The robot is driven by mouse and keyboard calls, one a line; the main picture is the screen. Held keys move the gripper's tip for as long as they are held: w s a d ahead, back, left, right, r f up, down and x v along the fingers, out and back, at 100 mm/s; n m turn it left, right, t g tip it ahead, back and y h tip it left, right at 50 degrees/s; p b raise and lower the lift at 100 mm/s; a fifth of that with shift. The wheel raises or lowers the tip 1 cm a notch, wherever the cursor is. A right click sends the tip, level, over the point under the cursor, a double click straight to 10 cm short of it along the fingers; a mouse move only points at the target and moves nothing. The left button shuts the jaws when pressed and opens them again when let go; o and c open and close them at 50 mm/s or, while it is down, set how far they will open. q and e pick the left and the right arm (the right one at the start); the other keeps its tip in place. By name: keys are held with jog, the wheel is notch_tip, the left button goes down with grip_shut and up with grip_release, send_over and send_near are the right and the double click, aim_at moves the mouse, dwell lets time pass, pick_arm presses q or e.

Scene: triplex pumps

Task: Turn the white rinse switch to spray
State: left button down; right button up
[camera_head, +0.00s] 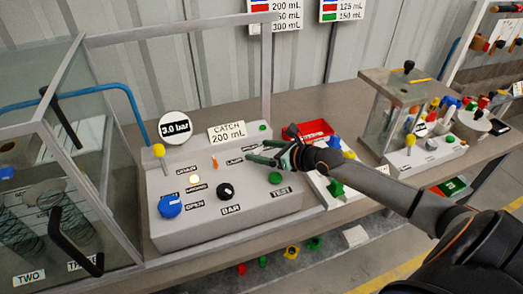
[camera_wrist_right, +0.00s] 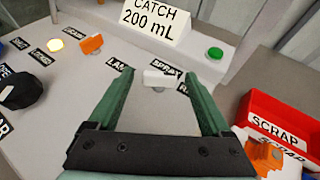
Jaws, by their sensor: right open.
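The white rinse switch (camera_wrist_right: 158,78) shows in the right wrist view as a small white handle on the grey panel (camera_wrist_right: 60,110). It lies between the two green fingertips of my right gripper (camera_head: 259,151), with a gap on each side. My right gripper is open and empty over the right part of the panel. A label beginning "LA" (camera_wrist_right: 118,64) is to the switch's left, and a "SPRAY" label (camera_wrist_right: 167,72) is just behind it. Another label by the right finger is partly hidden. My left gripper is out of view.
An orange switch (camera_wrist_right: 91,43), a black knob (camera_head: 226,191), a blue knob (camera_head: 171,206) and green buttons (camera_head: 275,178) share the panel. The "CATCH 200 mL" sign (camera_head: 227,132) stands behind. A red scrap bin (camera_wrist_right: 280,120) is close on the right.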

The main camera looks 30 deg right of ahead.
jog(key=shift+w+a, duration=0.1)
jog(key=shift+w, duration=0.05)
jog(key=shift+f, duration=0.1)
grip_shut()
dwell(0.6)
